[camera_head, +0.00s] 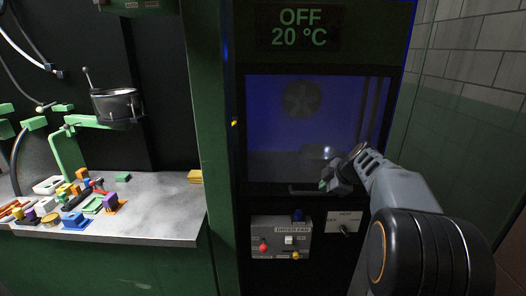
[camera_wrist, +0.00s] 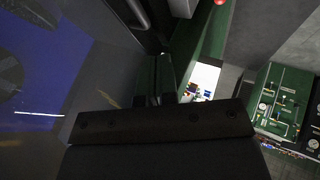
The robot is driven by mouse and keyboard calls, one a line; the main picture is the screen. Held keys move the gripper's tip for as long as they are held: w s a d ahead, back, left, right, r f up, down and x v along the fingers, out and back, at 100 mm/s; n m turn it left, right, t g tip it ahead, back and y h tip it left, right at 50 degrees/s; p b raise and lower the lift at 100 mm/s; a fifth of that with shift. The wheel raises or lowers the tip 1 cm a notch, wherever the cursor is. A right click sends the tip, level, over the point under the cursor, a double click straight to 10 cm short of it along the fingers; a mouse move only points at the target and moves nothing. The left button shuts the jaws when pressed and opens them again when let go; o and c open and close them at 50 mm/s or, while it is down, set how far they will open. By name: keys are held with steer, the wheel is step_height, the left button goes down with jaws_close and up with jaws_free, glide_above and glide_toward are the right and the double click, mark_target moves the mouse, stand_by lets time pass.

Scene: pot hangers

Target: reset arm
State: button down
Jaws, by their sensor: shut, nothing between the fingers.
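My gripper (camera_head: 329,182) is at the lower right of the dryer's glass window in the head view, close to the dark door handle (camera_head: 303,190). Its fingers are shut with nothing between them. I cannot tell whether it touches the handle. My grey arm comes in from the lower right. The dryer window (camera_head: 300,110) is closed-looking and tinted blue, with a fan behind it. The display (camera_head: 299,27) above reads OFF and 20 °C. In the wrist view my gripper (camera_wrist: 155,80) is dark and partly hidden by the wrist body.
A dryer fan panel (camera_head: 281,237) with knobs and a second switch panel (camera_head: 343,224) sit below the window. At left, a grey worktop (camera_head: 160,212) holds many coloured parts, and a metal pot (camera_head: 116,103) rests by a green hanger. A tiled wall (camera_head: 475,60) stands at right.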

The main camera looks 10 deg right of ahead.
steer(key=s+a+f+m+g+h+p, duration=0.1)
steer(key=s+a+f+m+g, duration=0.3)
steer(key=s+m, duration=0.65)
steer(key=s+a+r+m+h+p, duration=0.1)
steer(key=s+a+m+p, duration=0.1)
steer(key=s+a, duration=0.3)
steer(key=s+a+r+m+h+p, duration=0.1)
steer(key=s+a+p, duration=0.3)
steer(key=s, duration=0.5)
steer(key=shift+a+r+m+t, duration=0.3)
steer(key=shift+a+r+m, duration=0.35)
steer(key=shift+a, duration=0.25)
